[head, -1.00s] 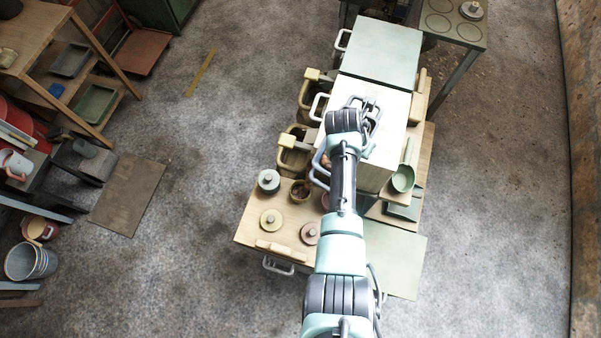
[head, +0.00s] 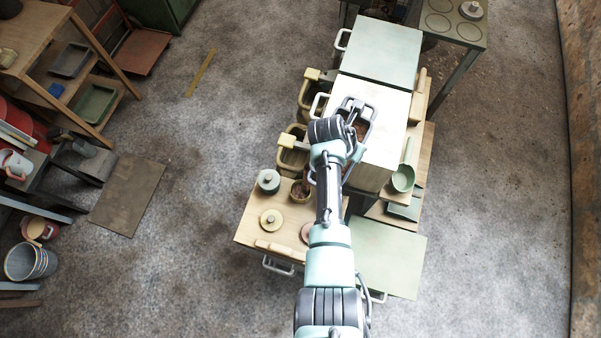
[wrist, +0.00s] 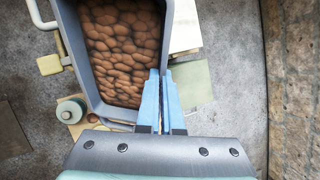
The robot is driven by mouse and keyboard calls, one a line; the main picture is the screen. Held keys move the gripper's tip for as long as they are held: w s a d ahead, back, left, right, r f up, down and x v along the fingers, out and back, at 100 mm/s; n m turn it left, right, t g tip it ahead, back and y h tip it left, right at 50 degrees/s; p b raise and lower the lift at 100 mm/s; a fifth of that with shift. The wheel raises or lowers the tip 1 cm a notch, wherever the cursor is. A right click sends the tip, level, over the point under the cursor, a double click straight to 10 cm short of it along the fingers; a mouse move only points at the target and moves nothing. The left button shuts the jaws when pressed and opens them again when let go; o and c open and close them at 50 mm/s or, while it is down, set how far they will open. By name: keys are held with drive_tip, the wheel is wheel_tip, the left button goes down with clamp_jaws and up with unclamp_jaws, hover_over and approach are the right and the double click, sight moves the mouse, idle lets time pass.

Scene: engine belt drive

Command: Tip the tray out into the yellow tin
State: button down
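The tray (wrist: 72,48) is grey with high walls and is full of brown, rounded lumps, as the wrist view shows. In the head view the tray (head: 372,116) is held over the pale block-like counter. My gripper (wrist: 161,76) has its two blue fingers closed on the tray's near right wall. Its fingertips are hidden behind my wrist in the head view. Two yellowish open containers stand along the counter's left side, a nearer one (head: 291,160) and a farther one (head: 305,97). I cannot tell for certain which is the yellow tin.
A small tan pot (head: 300,192) with dark contents stands on the wooden table (head: 250,222), next to a grey lidded pot (head: 268,181). A green ladle (head: 403,178) lies at the counter's right. White handles jut from the counter's left. The floor at left and right is mostly open.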

drive_tip(key=shift+s+a+f+t+h+b, duration=0.1)
drive_tip(key=shift+s+a+t+h+b, duration=0.1)
drive_tip(key=shift+a+h+b, duration=0.3)
drive_tip(key=shift+s+a+t+h+b, duration=0.15)
drive_tip(key=shift+a+h+b, duration=0.2)
drive_tip(key=shift+b, duration=0.2)
idle(0.4)
drive_tip(key=shift+s+a+f+t+h+b, duration=0.15)
drive_tip(key=shift+a+h+b, duration=0.25)
drive_tip(key=shift+b, duration=0.55)
drive_tip(key=shift+s+a+f+t+h+b, duration=0.1)
drive_tip(key=shift+s+a+t+h+b, duration=0.2)
drive_tip(key=shift+b, duration=0.6)
drive_tip(key=shift+s+a+r+t+h+b, duration=0.2)
drive_tip(key=shift+a+h+b, duration=0.25)
drive_tip(key=shift+b, duration=0.35)
drive_tip(key=shift+a+r+t+h+b, duration=0.1)
drive_tip(key=shift+a+r+h+b, duration=0.25)
drive_tip(key=shift+b, duration=0.45)
drive_tip(key=shift+s+a+f+t+h+b, duration=0.35)
drive_tip(key=shift+a+f+h+b, duration=0.35)
drive_tip(key=shift+b, duration=2)
drive_tip(key=shift+a, duration=0.2)
drive_tip(key=shift+s+a+f+h+b, duration=0.15)
drive_tip(key=shift+s+a+h+b, duration=0.15)
drive_tip(key=shift+b, duration=0.65)
